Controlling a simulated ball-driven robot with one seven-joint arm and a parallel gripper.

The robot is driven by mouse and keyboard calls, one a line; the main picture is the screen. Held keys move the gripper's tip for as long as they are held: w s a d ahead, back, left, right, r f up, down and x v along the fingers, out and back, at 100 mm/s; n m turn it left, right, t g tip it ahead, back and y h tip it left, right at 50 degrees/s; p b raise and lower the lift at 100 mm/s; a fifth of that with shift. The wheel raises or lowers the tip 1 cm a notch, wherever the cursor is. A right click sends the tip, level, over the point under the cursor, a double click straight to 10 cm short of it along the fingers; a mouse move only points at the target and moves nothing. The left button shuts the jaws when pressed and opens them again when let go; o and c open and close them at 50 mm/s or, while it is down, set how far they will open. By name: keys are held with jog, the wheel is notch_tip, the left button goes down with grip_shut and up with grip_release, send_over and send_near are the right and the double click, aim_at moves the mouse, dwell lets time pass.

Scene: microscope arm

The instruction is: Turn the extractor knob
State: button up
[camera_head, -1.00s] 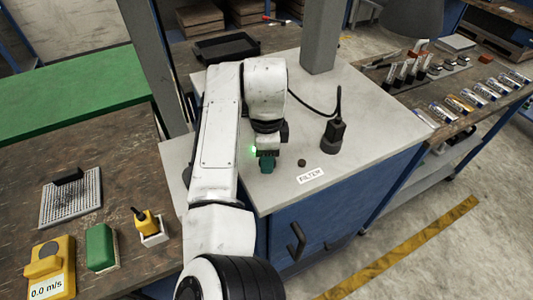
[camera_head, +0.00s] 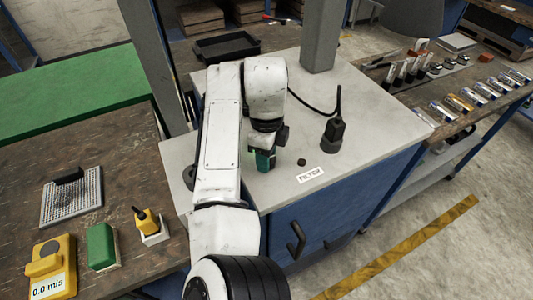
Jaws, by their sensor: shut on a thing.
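My gripper (camera_head: 264,162) points down at the light grey top of the blue cabinet (camera_head: 380,130), left of the FILTER label. Its teal-green end is low at the surface and shut on the extractor knob. The knob itself is hidden by the gripper, so its angle cannot be read. A small round dark button (camera_head: 301,162) stands just right of the gripper, apart from it, above the white FILTER label (camera_head: 311,174).
A black device (camera_head: 333,131) with a cable stands right of the gripper. A grey post (camera_head: 320,38) rises behind. A black tray (camera_head: 227,46) lies at the back. A yellow meter (camera_head: 50,268) and a green block (camera_head: 101,246) sit on the left bench.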

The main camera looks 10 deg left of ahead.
jog(key=o, duration=1.1)
jog(key=shift+c, duration=0.2)
notch_tip(320, 180, up, 11)
jog(key=b, duration=0.1)
